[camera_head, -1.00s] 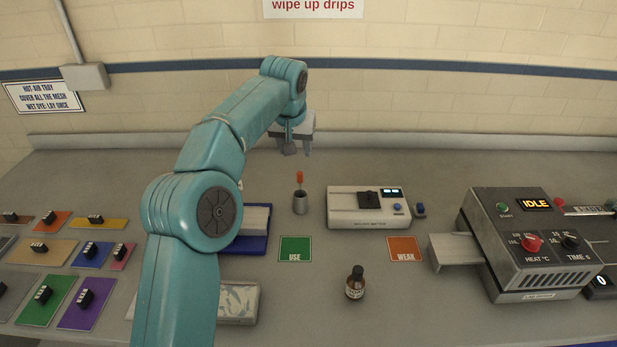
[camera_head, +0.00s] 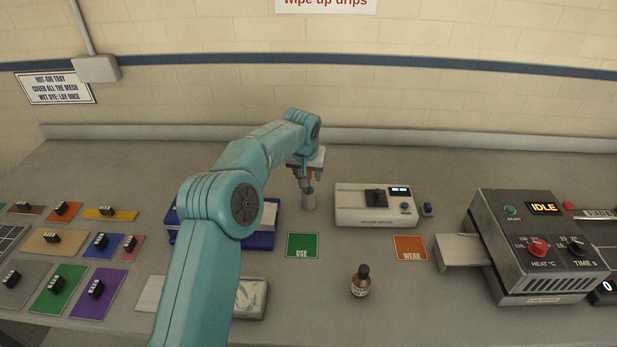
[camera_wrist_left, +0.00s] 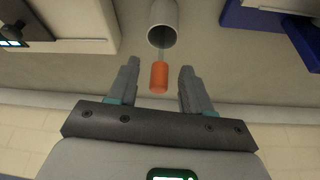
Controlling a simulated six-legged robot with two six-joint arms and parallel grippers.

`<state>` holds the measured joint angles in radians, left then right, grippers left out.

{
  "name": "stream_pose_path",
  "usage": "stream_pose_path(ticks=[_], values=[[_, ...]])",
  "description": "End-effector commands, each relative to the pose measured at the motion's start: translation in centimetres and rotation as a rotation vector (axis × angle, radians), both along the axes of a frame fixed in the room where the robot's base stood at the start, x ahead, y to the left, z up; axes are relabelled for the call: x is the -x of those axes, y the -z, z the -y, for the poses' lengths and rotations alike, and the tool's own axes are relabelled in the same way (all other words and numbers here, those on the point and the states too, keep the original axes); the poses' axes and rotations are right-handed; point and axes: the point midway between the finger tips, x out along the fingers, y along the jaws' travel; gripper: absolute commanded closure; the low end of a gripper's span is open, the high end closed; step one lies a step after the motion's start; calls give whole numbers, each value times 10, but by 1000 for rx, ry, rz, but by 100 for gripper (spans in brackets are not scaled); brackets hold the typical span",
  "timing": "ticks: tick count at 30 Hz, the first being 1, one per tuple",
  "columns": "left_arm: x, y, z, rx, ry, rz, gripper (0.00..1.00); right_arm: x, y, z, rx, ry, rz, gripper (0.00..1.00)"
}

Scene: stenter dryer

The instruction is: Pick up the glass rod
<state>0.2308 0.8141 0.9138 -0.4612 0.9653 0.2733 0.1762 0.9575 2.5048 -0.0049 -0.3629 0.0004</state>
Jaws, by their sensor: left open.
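The glass rod shows in the left wrist view by its orange end (camera_wrist_left: 159,76), with a thin clear shaft reaching into a grey cup (camera_wrist_left: 163,24). In the head view the grey cup (camera_head: 309,199) stands on the bench, and the rod's orange end (camera_head: 310,174) is mostly hidden by my gripper. My left gripper (camera_wrist_left: 158,84) is open, with one finger on each side of the orange end and a gap on both sides. In the head view the left gripper (camera_head: 307,181) is just above the cup. My right gripper is not in view.
A white meter box (camera_head: 360,208) stands close right of the cup. A blue tray (camera_head: 262,240) lies to the left. Green (camera_head: 302,245) and orange (camera_head: 410,248) cards and a brown bottle (camera_head: 361,282) are in front. A grey dryer (camera_head: 535,245) stands at the right.

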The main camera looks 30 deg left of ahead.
Motion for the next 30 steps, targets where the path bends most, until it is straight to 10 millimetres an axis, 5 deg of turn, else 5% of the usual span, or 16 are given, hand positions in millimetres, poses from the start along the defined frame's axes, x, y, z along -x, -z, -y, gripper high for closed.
stream_pose_path(ticks=[12, 17, 30], values=[[-10, 22, -3, 1, -1, 1, 50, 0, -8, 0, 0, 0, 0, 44], [-10, 22, -3, 1, -1, 1, 99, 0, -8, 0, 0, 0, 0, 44], [-9, 20, -3, 0, 0, 1, 100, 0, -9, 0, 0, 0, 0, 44]])
